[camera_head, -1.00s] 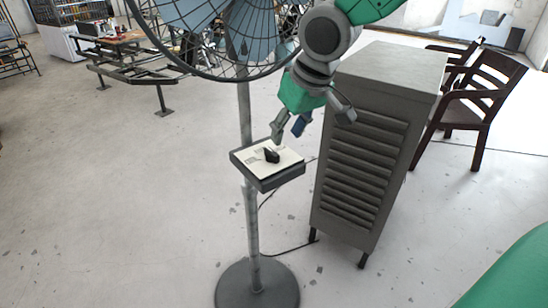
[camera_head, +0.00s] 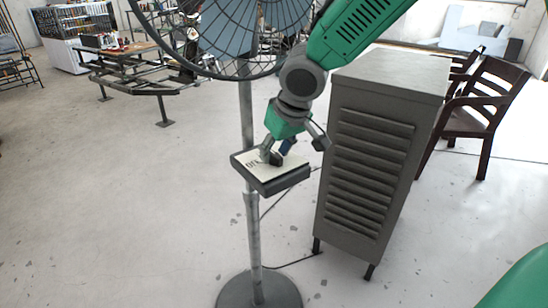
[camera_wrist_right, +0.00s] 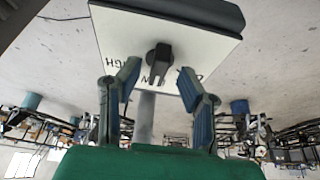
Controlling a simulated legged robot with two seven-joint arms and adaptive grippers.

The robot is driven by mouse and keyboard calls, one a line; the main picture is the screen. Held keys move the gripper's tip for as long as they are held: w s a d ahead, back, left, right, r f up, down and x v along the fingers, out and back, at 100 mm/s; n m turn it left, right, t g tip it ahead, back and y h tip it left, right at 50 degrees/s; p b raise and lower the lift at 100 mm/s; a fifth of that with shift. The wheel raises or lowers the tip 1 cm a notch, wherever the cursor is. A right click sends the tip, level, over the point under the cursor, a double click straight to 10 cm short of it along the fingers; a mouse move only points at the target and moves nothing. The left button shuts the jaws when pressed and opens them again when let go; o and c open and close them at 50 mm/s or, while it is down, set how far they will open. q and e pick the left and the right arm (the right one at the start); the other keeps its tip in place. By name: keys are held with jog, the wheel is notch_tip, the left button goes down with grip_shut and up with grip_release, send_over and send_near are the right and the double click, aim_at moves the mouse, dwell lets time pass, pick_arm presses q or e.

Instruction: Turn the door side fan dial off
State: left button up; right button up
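The fan dial is a black knob (camera_wrist_right: 159,58) on a white panel with lettering, seen in the right wrist view. The panel tops a dark control box (camera_head: 283,182) on the stand of the pedestal fan (camera_head: 248,120) in the head view. My right gripper (camera_head: 278,154) is right at the panel in the head view and hides most of the knob. In the right wrist view my right gripper (camera_wrist_right: 155,80) is open, its blue-padded fingers apart on either side just short of the knob, with a gap between. My left gripper is not in view.
A grey louvred cabinet (camera_head: 368,150) stands close to the right of the fan stand. Dark wooden chairs (camera_head: 478,110) are behind it. The fan's wire cage (camera_head: 215,40) hangs above left of my right arm.

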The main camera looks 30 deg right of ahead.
jog(key=shift+w+d+f, duration=0.1)
jog(key=shift+w+f, duration=0.05)
jog(key=shift+f, duration=0.2)
jog(key=shift+d, duration=0.15)
grip_shut()
jog(key=shift+a, duration=0.2)
